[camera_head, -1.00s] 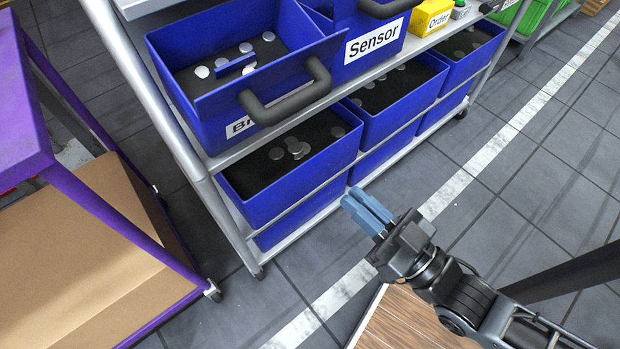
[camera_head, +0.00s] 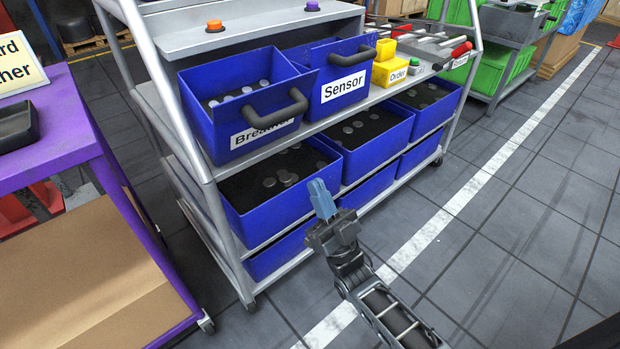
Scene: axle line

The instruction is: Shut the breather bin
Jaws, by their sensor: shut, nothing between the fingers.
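The breather bin (camera_head: 208,125) is a blue open-topped drawer with a dark curved handle (camera_head: 277,112) and a partly covered "Breather" label. It sits on the upper shelf of the rack, pulled out toward me, further than the Sensor bin (camera_head: 342,88) to its right. Several small round discs lie inside it. My gripper (camera_head: 320,197) is shut and empty, with blue fingers pointing up. In the picture it is below and to the right of the breather bin's handle, in front of the lower bins, apart from the handle.
Lower blue bins (camera_head: 262,219) with discs fill the shelf beneath. A yellow "Order" box (camera_head: 390,72) stands right of the Sensor bin. A purple table (camera_head: 62,140) is at the left. The grey floor (camera_head: 480,250) to the right is clear.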

